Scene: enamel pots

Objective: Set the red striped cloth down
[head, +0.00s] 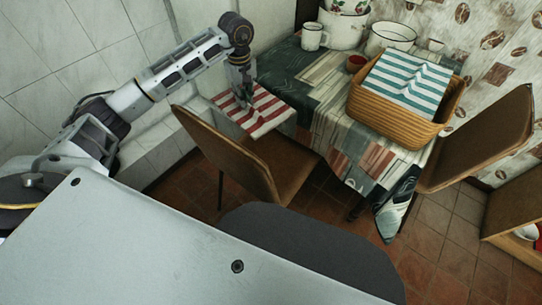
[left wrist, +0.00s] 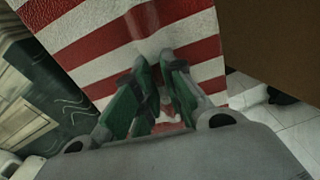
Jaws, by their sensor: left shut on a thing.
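The red striped cloth (head: 262,112), with red and white stripes, is held flat beside the left end of the table, above the chair. My left gripper (head: 243,101) is shut on it, pinching a raised fold near its middle. In the left wrist view the cloth (left wrist: 88,35) fills the upper middle, and the fingertips (left wrist: 163,66) close on the ridge of the fold. I cannot tell whether the cloth's right edge touches the table. My right gripper is not in view.
The table (head: 283,68) has a patterned cover. On it stand a wicker basket (head: 392,122) with a teal striped cloth (head: 405,82), a white mug (head: 312,37), pots (head: 391,38) and a red bowl (head: 356,63). Brown chairs (head: 228,157) stand at the front and right (head: 487,135).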

